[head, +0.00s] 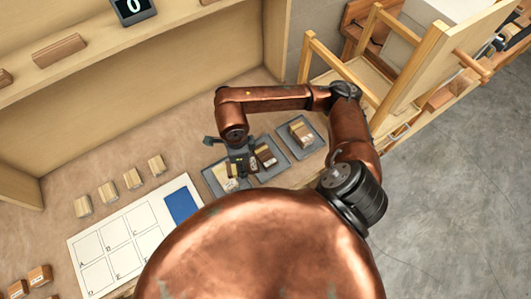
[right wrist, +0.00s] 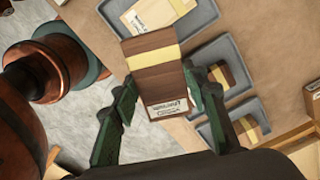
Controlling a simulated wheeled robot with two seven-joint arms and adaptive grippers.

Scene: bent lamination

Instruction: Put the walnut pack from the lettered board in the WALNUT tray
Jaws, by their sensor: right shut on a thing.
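My right gripper (right wrist: 158,98) is shut on the walnut pack (right wrist: 152,70), a dark brown block with a yellow band and a white label that appears to read WALNUT. In the head view the right gripper (head: 240,163) is over the row of grey trays, between the left tray (head: 210,178) and the middle tray (head: 284,160). The left tray holds a pale pack; the middle and right trays (head: 316,144) hold darker packs. I cannot read any tray names. The lettered board (head: 106,238) lies at the lower left, its visible cells empty, partly hidden by my body.
Several pale packs (head: 133,178) stand in a row behind the board. Brown blocks (head: 40,275) are at the lower left. A shelf with a brown block (head: 60,50) and a display (head: 134,8) runs along the back. A wooden frame (head: 345,70) stands at the right.

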